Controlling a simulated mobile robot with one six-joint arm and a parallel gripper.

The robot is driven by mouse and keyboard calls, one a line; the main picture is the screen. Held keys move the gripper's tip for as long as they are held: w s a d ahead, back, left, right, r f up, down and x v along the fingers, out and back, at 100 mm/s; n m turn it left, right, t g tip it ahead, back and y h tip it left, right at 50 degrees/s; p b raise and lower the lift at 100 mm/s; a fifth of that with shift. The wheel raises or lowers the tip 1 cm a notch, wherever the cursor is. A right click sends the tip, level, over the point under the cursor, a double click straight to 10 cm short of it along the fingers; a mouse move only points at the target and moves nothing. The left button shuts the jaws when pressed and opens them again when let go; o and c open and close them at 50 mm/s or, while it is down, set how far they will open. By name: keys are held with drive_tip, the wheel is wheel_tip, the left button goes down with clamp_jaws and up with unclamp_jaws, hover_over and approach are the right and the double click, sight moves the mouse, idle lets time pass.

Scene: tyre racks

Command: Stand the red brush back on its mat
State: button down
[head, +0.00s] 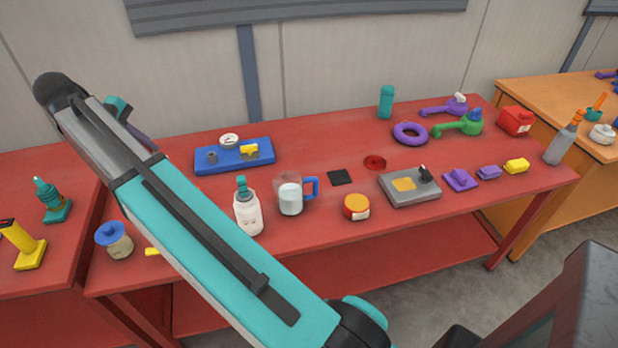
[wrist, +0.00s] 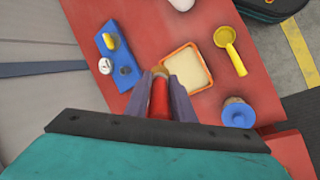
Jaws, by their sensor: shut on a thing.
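My gripper (wrist: 162,80) is shut on the red brush (wrist: 159,100) in the wrist view. The brush's red body lies between the two grey-purple fingers, with a tan end showing at their tips. Its lower part is hidden. In the head view my arm hides most of the gripper, and the brush cannot be made out. A small black square mat (head: 339,177) lies bare on the red table, right of the measuring jug. A flat dark red disc (head: 375,162) lies behind and right of it. The wrist view shows neither.
Below the gripper are an orange-rimmed tray (wrist: 196,85), a yellow ladle (wrist: 229,48) and a blue-lidded jar (wrist: 238,114). A blue board (head: 235,156), jug (head: 290,193), white bottle (head: 248,212), orange-lidded jar (head: 356,207) and grey plate (head: 410,195) surround the black mat.

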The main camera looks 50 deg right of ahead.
drive_tip(key=s+d+f+m+g+y, duration=0.1)
drive_tip(key=s+d+f, duration=0.1)
drive_tip(key=d, duration=0.6)
drive_tip(key=s+d+f+m+y, duration=0.1)
drive_tip(key=d+f+m, duration=0.1)
drive_tip(key=d, duration=0.6)
drive_tip(key=s+d+f+m+y+b, duration=0.1)
drive_tip(key=s+d+f+m, duration=0.2)
drive_tip(key=s+d, duration=1)
drive_tip(key=s+d+f+m+t+y+b, duration=0.1)
drive_tip(key=s+d+f+m, duration=0.3)
drive_tip(key=s+d, duration=0.9)
drive_tip(key=d+f+y, duration=0.1)
drive_tip(key=d+f, duration=0.1)
drive_tip(key=d, duration=0.5)
drive_tip(key=shift+d+y+b, duration=0.15)
drive_tip(key=shift+y+b, duration=0.15)
wheel_tip(320, 180, down, 6)
drive_tip(key=p, duration=0.1)
drive_tip(key=shift+f, duration=0.15)
drive_tip(key=shift+w, duration=0.1)
drive_tip(key=shift+f+p, duration=0.5)
drive_tip(key=shift+f, duration=1.35)
drive_tip(key=shift+f, duration=0.15)
